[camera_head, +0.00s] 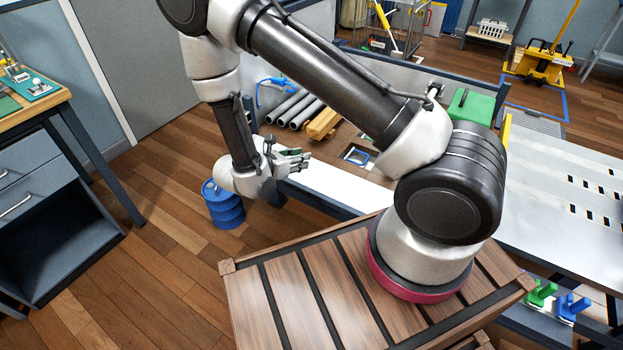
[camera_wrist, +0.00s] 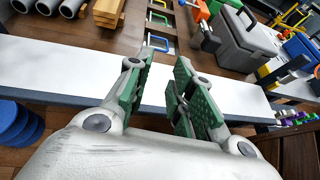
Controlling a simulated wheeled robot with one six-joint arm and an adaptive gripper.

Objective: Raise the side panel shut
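The side panel (camera_head: 340,188) is a long white board with a dark blue edge. It appears lowered, lying roughly flat beside a cargo bed, and my arm hides part of it in the head view. In the wrist view the panel (camera_wrist: 60,72) runs across the picture behind my fingers. My gripper (camera_head: 296,158) is at the panel's left end in the head view. In the wrist view my gripper (camera_wrist: 165,68) has green-padded fingers apart, with nothing held between them. I cannot tell whether the fingers touch the panel.
A blue ribbed drum (camera_head: 222,205) stands on the floor beside my gripper. Grey pipes (camera_head: 293,108) and wooden beams (camera_head: 323,123) lie beyond the panel. A grey cooler (camera_wrist: 244,42) is there too. A workbench (camera_head: 60,110) stands left, with open floor between.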

